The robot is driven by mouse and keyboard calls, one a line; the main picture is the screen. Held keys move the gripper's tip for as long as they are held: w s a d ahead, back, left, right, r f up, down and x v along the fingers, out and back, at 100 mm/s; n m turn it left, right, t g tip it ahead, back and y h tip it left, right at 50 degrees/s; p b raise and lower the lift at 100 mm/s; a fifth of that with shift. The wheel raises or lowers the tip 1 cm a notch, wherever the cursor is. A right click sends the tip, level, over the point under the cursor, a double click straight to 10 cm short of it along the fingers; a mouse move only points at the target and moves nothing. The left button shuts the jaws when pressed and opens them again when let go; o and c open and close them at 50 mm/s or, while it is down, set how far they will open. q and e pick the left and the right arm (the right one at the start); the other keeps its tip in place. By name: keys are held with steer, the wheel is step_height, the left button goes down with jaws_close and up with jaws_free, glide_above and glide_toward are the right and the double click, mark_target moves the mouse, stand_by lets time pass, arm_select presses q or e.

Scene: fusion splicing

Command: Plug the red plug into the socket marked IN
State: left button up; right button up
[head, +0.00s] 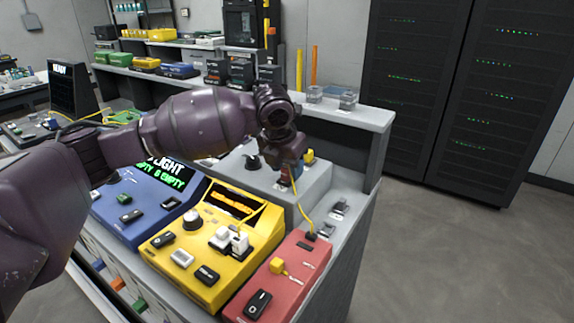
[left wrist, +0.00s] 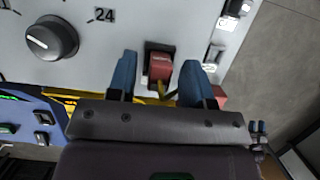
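The red plug (left wrist: 160,68) shows in the left wrist view at a dark-rimmed socket (left wrist: 151,46) on the grey unit, and appears to sit in it. I cannot read a label there. My left gripper (left wrist: 160,80) has its two blue fingers spread on either side of the plug, with gaps between. In the head view, the left gripper (head: 289,172) is low over the grey unit (head: 318,172) and hides most of the plug. A yellow cable (head: 297,205) runs from there to the red unit (head: 290,262). My right gripper is not in view.
A yellow unit (head: 190,278) with white plugs and a blue unit (head: 130,222) stand left of the red one. A yellow plug (head: 277,266) is on the red unit. A dial (left wrist: 51,38) marked 24 is on the grey unit. Shelves rise behind; floor is clear at right.

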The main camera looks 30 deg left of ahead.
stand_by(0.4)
arm_select(q)
steer(key=shift+p+v, duration=1.55)
steer(key=shift+v, duration=3.85)
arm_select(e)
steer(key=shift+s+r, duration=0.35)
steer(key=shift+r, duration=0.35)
arm_select(q)
steer(key=shift+d, duration=0.1)
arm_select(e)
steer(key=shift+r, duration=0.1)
